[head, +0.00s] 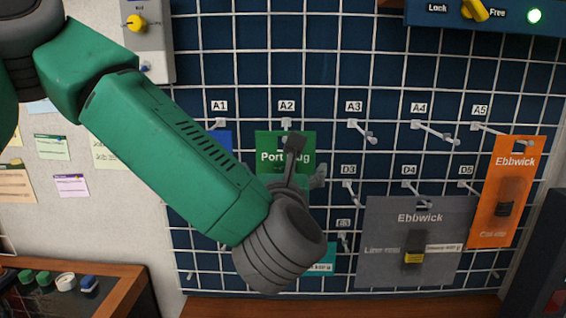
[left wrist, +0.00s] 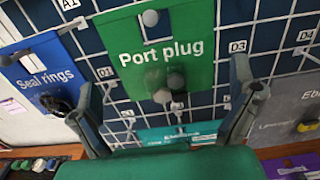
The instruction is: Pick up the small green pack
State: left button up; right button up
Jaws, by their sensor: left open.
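The green pack (head: 268,143), labelled "Port plug", hangs on the hook marked A2 on the wire grid, partly hidden by my left gripper (head: 306,160) in the head view. In the left wrist view the green pack (left wrist: 185,62) faces me with dark round parts at its lower middle. My left gripper (left wrist: 163,92) is open and empty, with one finger on each side of the pack's lower part. The fingers look apart from it; the exact depth gap is unclear. My right gripper is not in view.
A blue "Seal rings" pack (left wrist: 40,78) hangs to the left. A teal pack (left wrist: 150,136) hangs below. A large grey "Ebbwick" pack (head: 385,235) and an orange one (head: 510,175) hang to the right. Bare hooks (head: 362,131) project between them.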

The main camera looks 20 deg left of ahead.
aim_at(287, 158)
pick_arm(q)
jog(key=w+p, duration=0.1)
jog(key=w, duration=0.3)
jog(key=shift+s+a, duration=0.1)
jog(key=shift+a, duration=0.45)
jog(key=c, duration=0.9)
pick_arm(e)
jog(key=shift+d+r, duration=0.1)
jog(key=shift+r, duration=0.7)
pick_arm(q)
jog(key=shift+o, duration=0.2)
jog(key=shift+d, duration=0.15)
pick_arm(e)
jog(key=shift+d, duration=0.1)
pick_arm(q)
jog(key=shift+d+r, duration=0.15)
jog(key=shift+r, duration=0.4)
jog(key=b+v, duration=0.5)
jog(key=v, duration=1.3)
jog(key=shift+r, duration=0.3)
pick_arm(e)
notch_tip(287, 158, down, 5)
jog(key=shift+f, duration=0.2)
